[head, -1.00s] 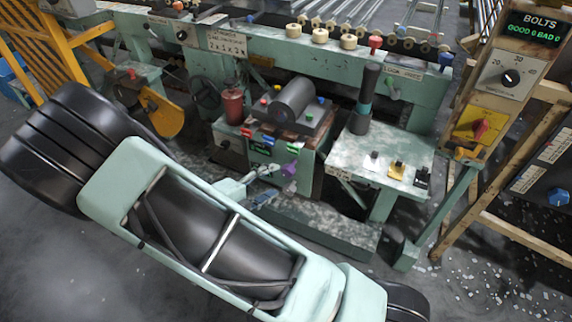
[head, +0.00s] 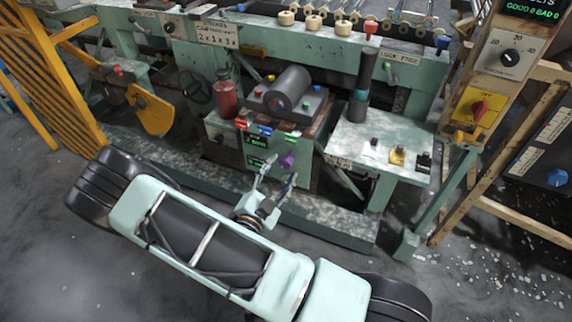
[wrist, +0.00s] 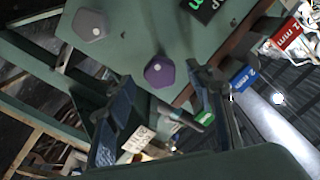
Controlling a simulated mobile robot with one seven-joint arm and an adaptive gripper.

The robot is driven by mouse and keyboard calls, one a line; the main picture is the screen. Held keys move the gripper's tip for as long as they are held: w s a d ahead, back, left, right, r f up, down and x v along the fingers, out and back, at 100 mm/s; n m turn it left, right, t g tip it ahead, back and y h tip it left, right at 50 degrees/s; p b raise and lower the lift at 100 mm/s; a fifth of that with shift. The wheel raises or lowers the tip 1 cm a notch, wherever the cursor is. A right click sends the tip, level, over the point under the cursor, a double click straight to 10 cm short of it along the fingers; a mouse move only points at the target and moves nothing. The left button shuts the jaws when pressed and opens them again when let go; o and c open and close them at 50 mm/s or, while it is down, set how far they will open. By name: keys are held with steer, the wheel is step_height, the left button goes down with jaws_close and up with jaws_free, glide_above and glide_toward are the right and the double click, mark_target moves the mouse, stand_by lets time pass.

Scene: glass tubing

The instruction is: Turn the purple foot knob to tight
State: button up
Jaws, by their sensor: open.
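The purple foot knob (head: 287,160) sits low on the front of the green machine box (head: 305,172), right of a small green-lit display (head: 256,162). My gripper (head: 276,174) is open and empty in front of the box, just below the knob. In the wrist view my gripper (wrist: 162,80) has its blue-grey fingers spread, one to each side of the knob in the picture. I see no contact, and the remaining depth is unclear.
A grey knob (wrist: 90,24) is on the same panel. A pale side table (head: 375,140) is to the right. A speckled base beam (head: 325,222) runs low in front; open floor lies nearer.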

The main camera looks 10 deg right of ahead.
mark_target(285, 165)
steer(key=shift+x, duration=1.85)
steer(key=c, duration=1.2)
